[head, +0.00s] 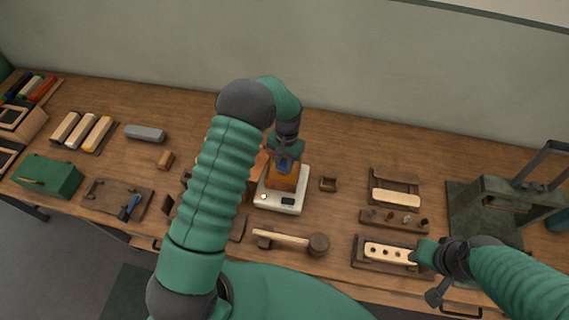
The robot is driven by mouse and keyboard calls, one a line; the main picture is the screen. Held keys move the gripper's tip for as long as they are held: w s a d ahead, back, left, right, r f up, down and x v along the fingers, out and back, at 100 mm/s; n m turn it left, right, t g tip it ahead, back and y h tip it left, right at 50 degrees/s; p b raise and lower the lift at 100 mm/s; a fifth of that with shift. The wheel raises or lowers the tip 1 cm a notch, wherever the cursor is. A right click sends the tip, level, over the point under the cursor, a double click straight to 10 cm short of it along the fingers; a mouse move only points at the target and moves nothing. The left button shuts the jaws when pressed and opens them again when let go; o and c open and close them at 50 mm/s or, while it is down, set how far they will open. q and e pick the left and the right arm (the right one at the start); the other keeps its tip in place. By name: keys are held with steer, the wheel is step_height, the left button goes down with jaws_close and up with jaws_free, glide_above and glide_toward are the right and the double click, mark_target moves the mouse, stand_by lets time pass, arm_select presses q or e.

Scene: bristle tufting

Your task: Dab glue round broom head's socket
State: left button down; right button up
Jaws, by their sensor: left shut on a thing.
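My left gripper (287,158) points down over the white scale (276,205). It is shut on a small blue thing, mostly hidden by the fingers. An amber block or pot (283,182) sits on the scale directly below it; whether the blue thing touches it I cannot tell. A pale wooden block with several dark holes (390,254), which looks like the broom head, lies in a dark wooden holder (365,264) at the front right. My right gripper (427,252) is at that block's right end; its fingers are too small and dark to tell their state. I cannot make out the socket.
A wooden mallet (290,239) lies in front of the scale. A dark green press (490,210) stands at the right. A green box (50,177) and a blue-handled tool (129,208) are at the left. The bench's back strip is mostly clear.

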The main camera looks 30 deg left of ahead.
mark_target(283, 165)
arm_select(q)
step_height(283, 165, up, 2)
steer(key=shift+r+p, duration=0.25)
steer(key=shift+p, duration=0.8)
step_height(283, 165, up, 4)
steer(key=p, duration=0.3)
steer(key=shift+r, duration=0.25)
